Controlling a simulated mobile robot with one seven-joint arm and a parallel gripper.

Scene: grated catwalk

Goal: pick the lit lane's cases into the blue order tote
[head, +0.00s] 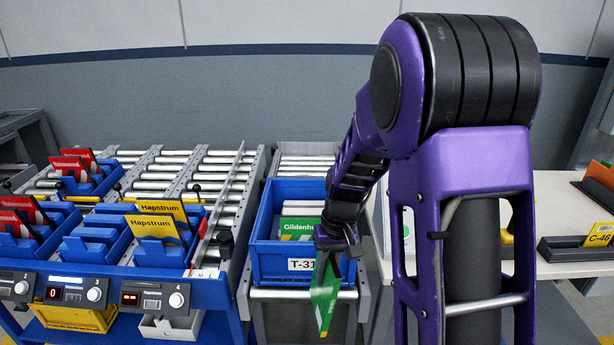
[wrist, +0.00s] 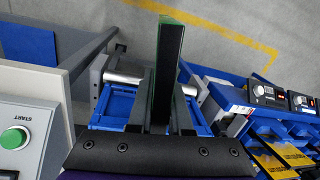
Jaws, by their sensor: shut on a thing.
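My gripper (head: 335,242) is shut on a thin green case (head: 325,297), which hangs tilted in front of the blue order tote (head: 262,262). In the wrist view the held case (wrist: 168,65) shows edge-on, dark with a green edge, between the fingers (wrist: 166,112). The tote bears a partly hidden "T-31" label and holds a green-and-white "Gildenh..." case (head: 300,229). Yellow "Hapstrum" cases (head: 152,228) stand in a blue holder on the rollers at left. Red cases (head: 20,210) stand in holders farther left. My arm hides the tote's right side.
Lane panels with displays and knobs (head: 153,299) line the front; one display shows a red "0", another red dashes. A white bench (head: 560,258) at right carries a "C-46" yellow card holder. A green START button (wrist: 14,138) shows in the wrist view.

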